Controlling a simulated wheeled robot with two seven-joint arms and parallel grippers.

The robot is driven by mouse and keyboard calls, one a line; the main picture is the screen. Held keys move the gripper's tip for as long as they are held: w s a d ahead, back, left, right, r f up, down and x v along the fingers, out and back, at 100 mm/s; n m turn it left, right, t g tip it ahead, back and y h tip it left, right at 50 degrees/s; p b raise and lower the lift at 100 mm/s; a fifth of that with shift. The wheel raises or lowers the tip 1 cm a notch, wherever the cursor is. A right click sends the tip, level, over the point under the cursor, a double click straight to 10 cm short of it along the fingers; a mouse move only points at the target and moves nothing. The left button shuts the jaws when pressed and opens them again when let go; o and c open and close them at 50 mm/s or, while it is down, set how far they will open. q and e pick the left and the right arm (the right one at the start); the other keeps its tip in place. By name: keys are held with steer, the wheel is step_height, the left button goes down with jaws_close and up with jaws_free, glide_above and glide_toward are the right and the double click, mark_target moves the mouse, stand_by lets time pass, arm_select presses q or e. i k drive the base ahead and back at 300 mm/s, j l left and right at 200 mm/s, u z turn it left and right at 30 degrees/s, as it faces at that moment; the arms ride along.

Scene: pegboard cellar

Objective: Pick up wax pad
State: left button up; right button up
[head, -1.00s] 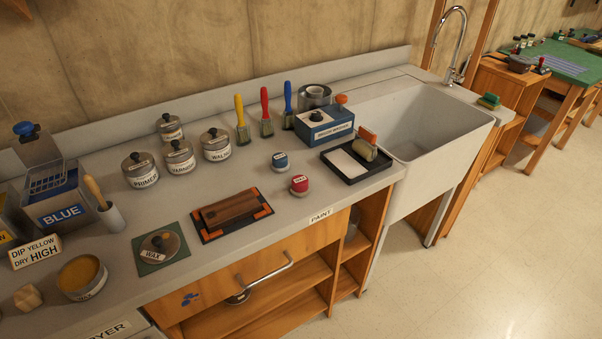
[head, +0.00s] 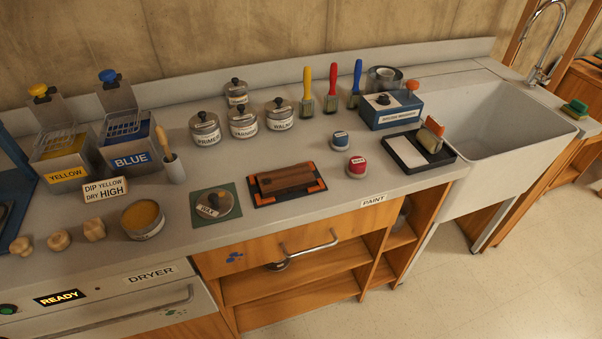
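A round grey-brown disc with a dark knob, marked WAX (head: 215,203), lies on a flat green square (head: 229,219) on the counter, left of centre. It looks like a lid or a pad; I cannot tell which, nor whether the green square is the wax pad. An open round tin of yellow-brown wax (head: 142,218) stands just left of it. Neither of my grippers is in view.
A brown block on a black and orange tray (head: 288,184) lies right of the green square. Wooden knobs (head: 59,240) stand left of the tin. BLUE (head: 131,160) and YELLOW (head: 66,174) tanks stand behind. A dryer drawer (head: 110,302) is below the counter.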

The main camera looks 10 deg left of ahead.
mark_target(356, 168)
steer(key=u, duration=0.55)
steer(key=l+u, duration=0.45)
steer(key=i+l+u, duration=0.1)
steer(key=l+u, duration=0.15)
steer(key=u, duration=0.15)
steer(key=l+u, duration=0.45)
steer(key=k+j, duration=0.05)
steer(key=j, duration=0.05)
